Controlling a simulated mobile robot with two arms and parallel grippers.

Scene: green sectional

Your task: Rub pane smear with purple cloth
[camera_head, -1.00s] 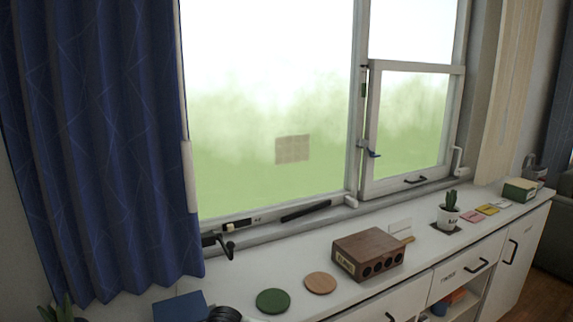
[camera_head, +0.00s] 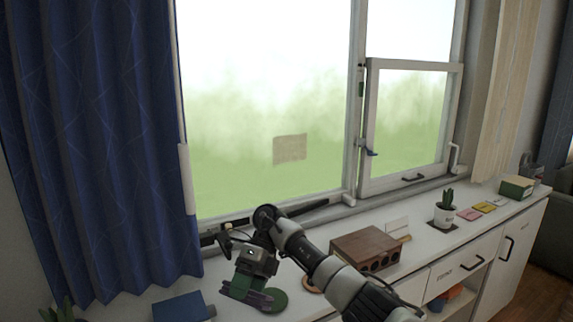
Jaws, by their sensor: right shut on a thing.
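The smear (camera_head: 290,149) is a brownish, roughly square patch on the large left window pane (camera_head: 255,110). My right gripper (camera_head: 248,298) is low over the white counter, in front of the window and well below the smear. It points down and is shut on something. A dull purple strip shows at its fingers, which looks like the purple cloth (camera_head: 262,299), mostly hidden by the gripper. My left gripper is not in view.
A green disc (camera_head: 277,300) lies beside my right gripper, and a tan disc (camera_head: 311,284) is partly behind my arm. A wooden box (camera_head: 365,248), potted cactus (camera_head: 446,210) and blue book (camera_head: 183,306) stand on the counter. A blue curtain (camera_head: 95,140) hangs at left.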

